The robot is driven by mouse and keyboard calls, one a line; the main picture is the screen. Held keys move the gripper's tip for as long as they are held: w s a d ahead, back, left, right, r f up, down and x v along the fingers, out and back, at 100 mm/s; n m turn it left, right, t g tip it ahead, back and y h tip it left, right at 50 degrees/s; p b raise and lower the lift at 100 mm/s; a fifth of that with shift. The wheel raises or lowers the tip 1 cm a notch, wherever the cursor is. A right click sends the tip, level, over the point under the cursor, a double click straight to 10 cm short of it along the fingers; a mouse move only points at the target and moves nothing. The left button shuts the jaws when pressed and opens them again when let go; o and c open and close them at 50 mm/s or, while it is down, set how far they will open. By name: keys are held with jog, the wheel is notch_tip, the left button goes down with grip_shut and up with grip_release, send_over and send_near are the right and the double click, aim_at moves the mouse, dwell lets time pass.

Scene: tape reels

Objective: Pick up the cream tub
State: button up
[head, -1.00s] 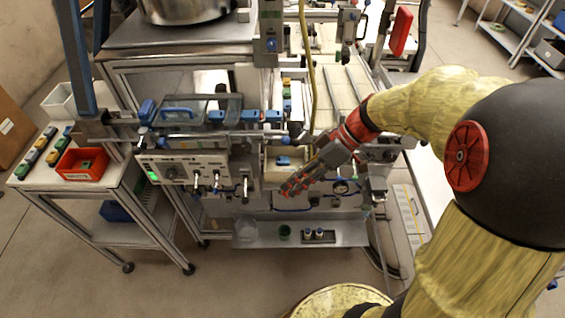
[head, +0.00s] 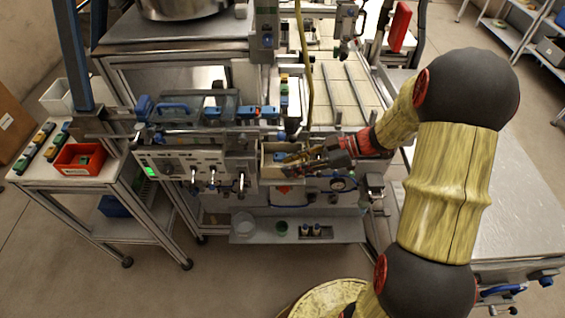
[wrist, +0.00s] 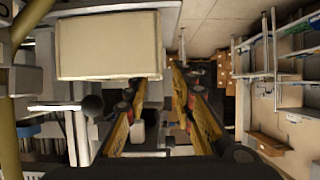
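The cream tub (head: 269,173) sits at the front of the machine bench in the head view, with a small blue item at its left inside. In the wrist view the tub (wrist: 108,45) is a large cream box at upper left. My gripper (head: 288,160) reaches in from the right, its fingers over the tub's right part. In the wrist view the gripper (wrist: 162,80) has its two fingers spread apart, with the tub's right end near the fingertips. The left fingertip is partly hidden by the tub. I cannot tell whether either finger touches it.
A control panel (head: 190,170) with knobs stands just left of the tub. A yellow hose (head: 308,60) hangs behind it. A lower shelf (head: 345,230) holds small containers. A red bin (head: 78,160) sits on the left side table.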

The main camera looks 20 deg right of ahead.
jog(key=x, duration=0.3)
jog(key=shift+a+f+b, duration=0.25)
jog(key=shift+b, duration=0.05)
jog(key=c, duration=0.3)
grip_shut()
